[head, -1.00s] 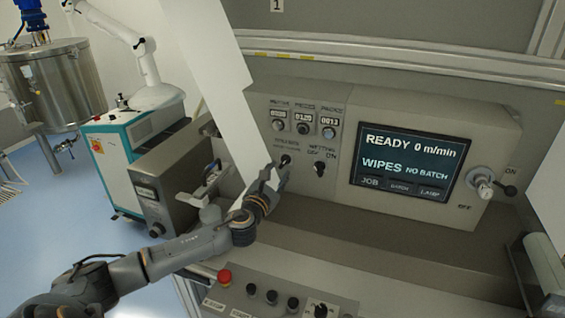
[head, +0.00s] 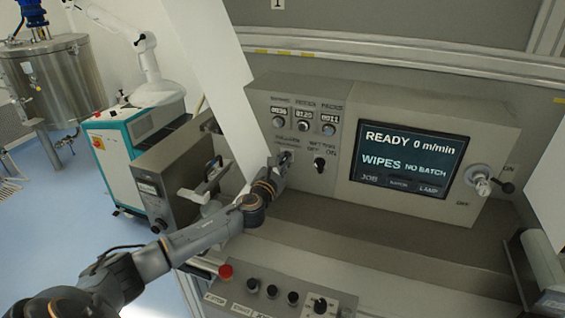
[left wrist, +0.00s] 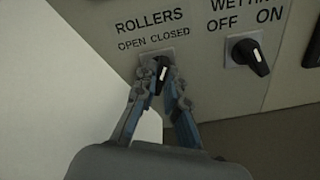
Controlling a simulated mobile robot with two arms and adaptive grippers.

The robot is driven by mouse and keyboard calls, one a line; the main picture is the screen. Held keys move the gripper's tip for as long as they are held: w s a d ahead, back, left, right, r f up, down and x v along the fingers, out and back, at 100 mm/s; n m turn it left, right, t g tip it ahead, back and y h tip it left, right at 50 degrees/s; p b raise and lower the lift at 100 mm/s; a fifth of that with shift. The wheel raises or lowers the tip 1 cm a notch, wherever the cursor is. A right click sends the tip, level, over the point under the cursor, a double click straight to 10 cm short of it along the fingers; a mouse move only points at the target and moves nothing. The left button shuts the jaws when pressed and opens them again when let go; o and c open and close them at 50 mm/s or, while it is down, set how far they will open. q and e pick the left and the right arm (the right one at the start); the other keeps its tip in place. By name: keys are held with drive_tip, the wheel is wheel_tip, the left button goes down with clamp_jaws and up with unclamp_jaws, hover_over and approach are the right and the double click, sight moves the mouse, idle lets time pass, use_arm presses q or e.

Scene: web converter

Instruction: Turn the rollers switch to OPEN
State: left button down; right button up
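The rollers switch (left wrist: 162,73) is a black knob with a white mark on a grey plate, below the labels OPEN on the left and CLOSED on the right. Its knob stands close to upright in the left wrist view. My left gripper (left wrist: 163,84) has one finger on each side of the knob. I cannot tell whether both fingers touch it. In the head view, my left gripper (head: 277,172) reaches the panel and partly hides the rollers switch (head: 287,157). My right gripper is not in view.
The wetting switch (left wrist: 250,57) is close on the right, on the same panel. A screen (head: 412,155) reads READY 0 m/min. A red button (head: 225,271) and dark buttons sit on the lower console (head: 262,308). A white panel (left wrist: 50,90) stands left of the switches.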

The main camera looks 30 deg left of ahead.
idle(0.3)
use_arm(q)
drive_tip(key=n, duration=0.5)
drive_tip(key=shift+n+b, duration=0.3)
drive_tip(key=shift+n, duration=0.1)
drive_tip(key=n, duration=0.3)
drive_tip(key=shift+n+b, duration=0.4)
drive_tip(key=shift+n, duration=1.3)
drive_tip(key=c, duration=1.4)
unclamp_jaws()
